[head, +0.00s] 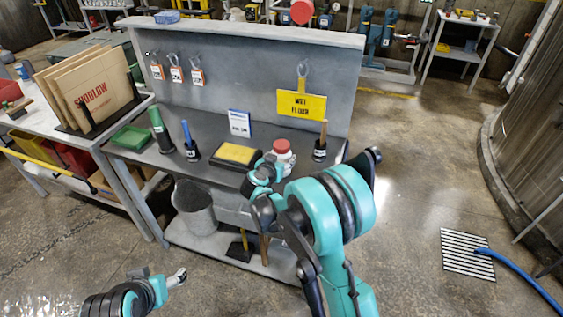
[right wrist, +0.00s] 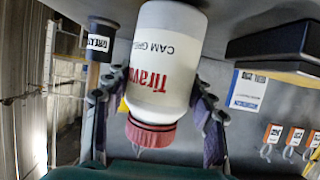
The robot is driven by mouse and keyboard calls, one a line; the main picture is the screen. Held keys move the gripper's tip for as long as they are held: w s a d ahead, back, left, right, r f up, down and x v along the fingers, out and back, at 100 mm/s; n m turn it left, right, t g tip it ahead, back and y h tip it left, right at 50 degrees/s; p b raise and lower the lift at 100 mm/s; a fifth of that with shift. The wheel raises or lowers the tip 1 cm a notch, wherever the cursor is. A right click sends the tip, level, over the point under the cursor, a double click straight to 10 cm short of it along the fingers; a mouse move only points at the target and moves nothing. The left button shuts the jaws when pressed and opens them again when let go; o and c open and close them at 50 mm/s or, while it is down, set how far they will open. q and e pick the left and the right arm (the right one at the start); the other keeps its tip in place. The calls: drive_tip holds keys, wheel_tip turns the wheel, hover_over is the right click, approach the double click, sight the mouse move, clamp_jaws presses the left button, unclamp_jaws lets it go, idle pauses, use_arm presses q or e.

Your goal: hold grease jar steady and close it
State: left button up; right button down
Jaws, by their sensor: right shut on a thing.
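The grease jar is a white jar (head: 285,163) with a red lid (head: 282,146), standing on the dark workbench (head: 205,180) near its front right. In the right wrist view the jar (right wrist: 160,60) appears upside down with red lettering, and its red lid (right wrist: 151,132) sits on its mouth. How tight the lid is cannot be told. My right gripper (right wrist: 155,100) has a finger on each side of the jar and is shut on it. My left gripper (head: 178,276) is low at the bottom left, away from the bench; its opening is unclear.
A black holder (head: 320,151) with a brush stands right of the jar. A yellow sponge (head: 236,153) in a black tray lies left of it. Blue-handled (head: 188,140) and green (head: 158,128) tools stand further left. A back panel (head: 237,65) rises behind.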

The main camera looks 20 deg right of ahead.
drive_tip(key=shift+f, duration=0.3)
drive_tip(key=shift+f, duration=0.25)
drive_tip(key=c, duration=0.6)
unclamp_jaws()
drive_tip(key=shift+o, duration=0.2)
drive_tip(key=shift+r, duration=0.1)
drive_tip(key=shift+r, duration=0.25)
drive_tip(key=p+v, duration=0.3)
drive_tip(key=v, duration=0.9)
drive_tip(key=shift+f, duration=0.15)
